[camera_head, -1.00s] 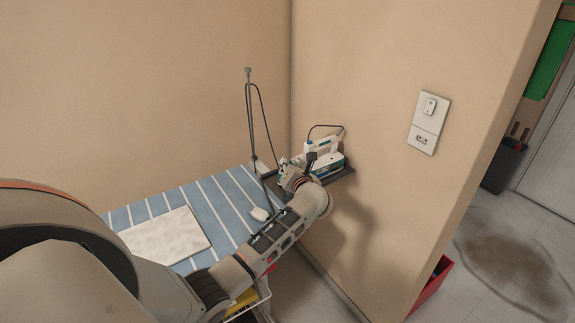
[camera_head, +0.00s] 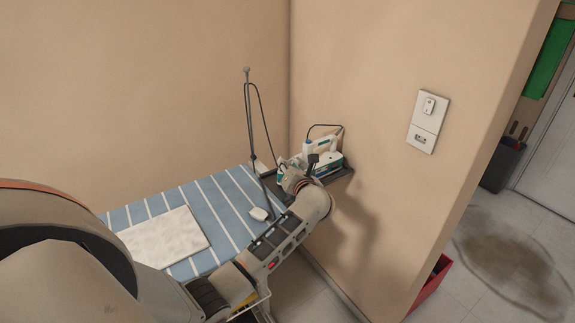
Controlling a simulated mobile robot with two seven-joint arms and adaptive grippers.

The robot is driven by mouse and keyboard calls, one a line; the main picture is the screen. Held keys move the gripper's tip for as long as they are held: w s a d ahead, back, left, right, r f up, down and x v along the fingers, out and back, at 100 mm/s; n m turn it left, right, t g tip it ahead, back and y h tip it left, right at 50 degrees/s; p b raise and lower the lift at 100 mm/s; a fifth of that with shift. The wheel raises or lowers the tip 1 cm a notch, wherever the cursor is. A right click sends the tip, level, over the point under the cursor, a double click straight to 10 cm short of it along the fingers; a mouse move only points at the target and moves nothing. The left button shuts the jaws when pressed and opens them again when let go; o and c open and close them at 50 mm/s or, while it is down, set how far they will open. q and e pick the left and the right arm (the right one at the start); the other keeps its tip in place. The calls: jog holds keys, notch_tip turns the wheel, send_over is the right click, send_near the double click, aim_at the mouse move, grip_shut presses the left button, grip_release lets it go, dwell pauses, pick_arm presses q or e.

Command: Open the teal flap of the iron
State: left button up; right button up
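The white and teal iron (camera_head: 328,160) stands on the dark rest at the far right end of the striped ironing board, against the wall. My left arm reaches across from the lower left, and my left gripper (camera_head: 297,166) is at the iron's near left side. The wrist hides most of the fingers, so I cannot tell whether they are open or touching the iron. The teal flap cannot be made out clearly at this size. My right gripper is not in view.
The blue-striped ironing board (camera_head: 217,213) carries a folded white cloth (camera_head: 165,240) and a small white object (camera_head: 259,214). A thin upright pole (camera_head: 248,120) with a dark cord rises beside the iron. The wall (camera_head: 370,150) stands close on the right. A red bin (camera_head: 432,285) is at its foot.

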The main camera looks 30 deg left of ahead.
pick_arm(q)
jog(key=v, duration=1)
jog(key=shift+s+d, duration=0.1)
